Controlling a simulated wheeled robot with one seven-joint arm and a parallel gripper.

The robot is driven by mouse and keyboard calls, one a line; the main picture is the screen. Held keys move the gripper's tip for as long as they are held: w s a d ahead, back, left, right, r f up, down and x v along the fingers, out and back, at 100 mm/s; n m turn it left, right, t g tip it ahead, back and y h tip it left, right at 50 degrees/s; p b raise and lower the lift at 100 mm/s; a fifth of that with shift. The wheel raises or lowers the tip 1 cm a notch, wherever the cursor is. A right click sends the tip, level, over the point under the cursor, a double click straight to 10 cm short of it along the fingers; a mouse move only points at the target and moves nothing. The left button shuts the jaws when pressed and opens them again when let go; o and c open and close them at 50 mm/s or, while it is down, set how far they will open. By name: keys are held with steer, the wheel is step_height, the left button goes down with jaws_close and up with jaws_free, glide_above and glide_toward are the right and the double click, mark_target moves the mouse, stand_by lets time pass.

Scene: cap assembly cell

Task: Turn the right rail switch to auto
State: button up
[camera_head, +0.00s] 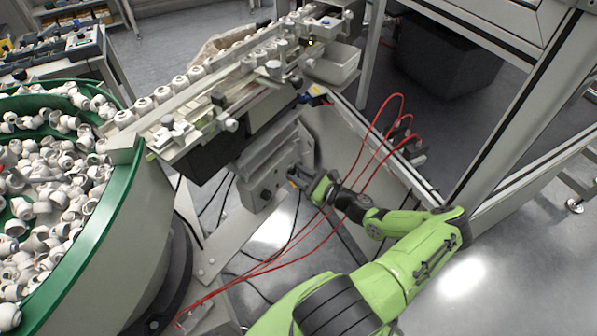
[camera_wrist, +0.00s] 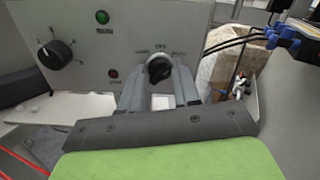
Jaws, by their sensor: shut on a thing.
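In the wrist view, a grey control panel (camera_wrist: 120,50) faces me. The exact angle of the knob is hard to tell between the fingers. In the head view, my gripper (camera_head: 294,180) reaches the box under the feed rail (camera_head: 215,88); the switch is hidden there.
A second black dial (camera_wrist: 55,54), a green button (camera_wrist: 102,17) and a red light (camera_wrist: 113,73) are on the panel's left. In the head view, a green-rimmed bowl (camera_head: 120,155) of white caps stands left.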

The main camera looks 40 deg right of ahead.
steer(key=shift+m, duration=0.3)
steer(key=o, duration=1)
steer(key=p+v, duration=0.1)
steer(key=v, duration=1.4)
steer(key=shift+s, duration=0.35)
